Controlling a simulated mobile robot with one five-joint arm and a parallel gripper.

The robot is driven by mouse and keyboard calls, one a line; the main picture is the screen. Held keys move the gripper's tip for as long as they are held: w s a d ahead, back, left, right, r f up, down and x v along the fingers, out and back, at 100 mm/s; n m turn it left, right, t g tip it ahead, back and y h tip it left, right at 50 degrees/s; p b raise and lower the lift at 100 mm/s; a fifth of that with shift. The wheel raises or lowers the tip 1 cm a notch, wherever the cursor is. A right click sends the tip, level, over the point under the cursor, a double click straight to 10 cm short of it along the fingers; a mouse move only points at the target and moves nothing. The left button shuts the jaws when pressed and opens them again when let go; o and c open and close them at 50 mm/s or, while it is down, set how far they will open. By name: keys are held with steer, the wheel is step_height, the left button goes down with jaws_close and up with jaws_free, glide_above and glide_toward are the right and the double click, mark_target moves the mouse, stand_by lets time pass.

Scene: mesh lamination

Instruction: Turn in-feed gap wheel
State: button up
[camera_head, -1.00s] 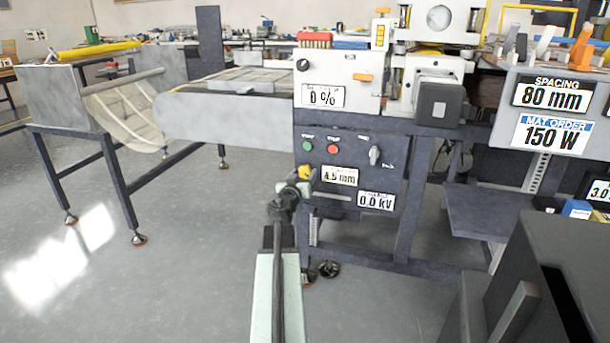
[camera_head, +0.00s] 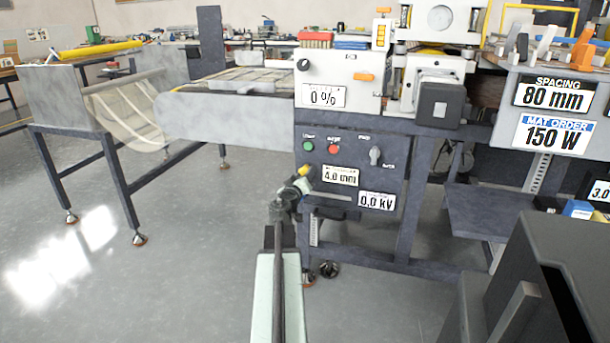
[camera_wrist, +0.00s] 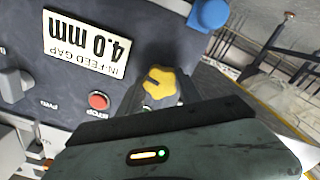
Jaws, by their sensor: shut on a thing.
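The in-feed gap wheel is a yellow lobed knob (camera_wrist: 160,84) in the wrist view, on the dark panel beside its label. A bit of the yellow wheel (camera_head: 304,170) also shows in the head view.
Green (camera_head: 308,145) and red (camera_head: 333,149) buttons and a grey selector knob (camera_head: 375,155) sit above on the same panel. A 0,0 kV label (camera_head: 377,201) is at lower right. A blue knob (camera_wrist: 208,14) is near the wheel in the wrist view.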

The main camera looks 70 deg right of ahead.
steer(key=shift+w+n, duration=0.1)
steer(key=shift+n, duration=4.9)
steer(key=o, duration=1.4)
steer(key=shift+c, duration=0.2)
steer(key=a, duration=0.8)
steer(key=shift+s, duration=0.25)
